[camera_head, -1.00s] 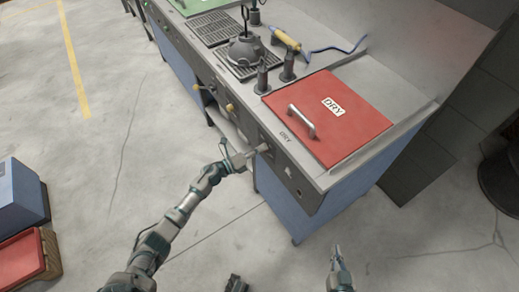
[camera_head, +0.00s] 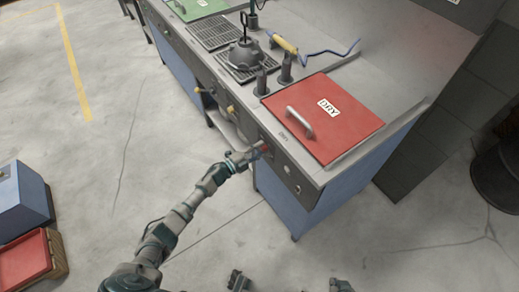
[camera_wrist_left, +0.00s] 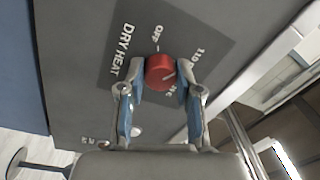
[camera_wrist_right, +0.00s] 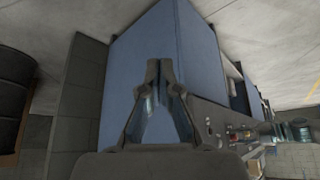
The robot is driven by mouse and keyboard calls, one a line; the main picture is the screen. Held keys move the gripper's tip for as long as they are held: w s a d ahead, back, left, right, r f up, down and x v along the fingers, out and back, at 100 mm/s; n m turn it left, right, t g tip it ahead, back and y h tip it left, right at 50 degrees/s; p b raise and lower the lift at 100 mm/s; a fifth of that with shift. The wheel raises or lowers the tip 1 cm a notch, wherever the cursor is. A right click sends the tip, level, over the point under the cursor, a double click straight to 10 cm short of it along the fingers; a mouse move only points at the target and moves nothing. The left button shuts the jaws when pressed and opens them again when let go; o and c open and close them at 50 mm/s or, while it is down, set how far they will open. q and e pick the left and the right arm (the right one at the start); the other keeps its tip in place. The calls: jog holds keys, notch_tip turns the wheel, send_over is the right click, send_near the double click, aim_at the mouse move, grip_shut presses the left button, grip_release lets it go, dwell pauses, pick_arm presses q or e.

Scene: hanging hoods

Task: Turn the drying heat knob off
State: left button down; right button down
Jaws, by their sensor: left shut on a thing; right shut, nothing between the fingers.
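The red drying heat knob (camera_wrist_left: 160,72) sits on a grey panel marked DRY HEAT (camera_wrist_left: 122,50) in the left wrist view. My left gripper (camera_wrist_left: 161,76) is shut on the knob, one finger on each side. In the head view my left gripper (camera_head: 258,153) is at the front panel below the red DRY lid (camera_head: 335,125), with a bit of the red knob (camera_head: 265,149) showing. My right gripper (camera_wrist_right: 160,68) is shut and empty; in the head view it is at the bottom edge (camera_head: 341,285).
The bench front (camera_head: 300,195) runs diagonally, with yellow-handled valves (camera_head: 232,109) left of the knob. A dark drum (camera_head: 500,178) stands at the right. A red bin (camera_head: 25,262) stands at the lower left. The floor before the bench is clear.

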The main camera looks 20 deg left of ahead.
jog(key=s+d+g+p, duration=0.2)
jog(key=s+g, duration=0.1)
jog(key=s, duration=0.3)
pick_arm(q)
jog(key=shift+s+f+n+y+p, duration=0.15)
jog(key=shift+f+n+p, duration=0.1)
jog(key=shift+n, duration=1.9)
jog(key=shift+s+f+n+y+p, duration=0.1)
jog(key=shift+n+y+p, duration=0.15)
jog(key=shift+n, duration=1.95)
jog(key=shift+s+f+n+y+p, duration=0.1)
jog(key=shift+f+n+p, duration=0.15)
jog(key=shift+n, duration=1.9)
pick_arm(e)
jog(key=x, duration=0.6)
jog(key=shift+f+g+h, duration=0.3)
jog(key=shift+f+h, duration=0.1)
jog(key=shift+f, duration=0.15)
pick_arm(q)
jog(key=c, duration=1)
grip_release()
jog(key=shift+o, duration=1.1)
jog(key=shift+w+r, duration=0.15)
jog(key=shift+r, duration=0.1)
pick_arm(e)
jog(key=shift+a, duration=0.1)
pick_arm(q)
jog(key=shift+a, duration=0.1)
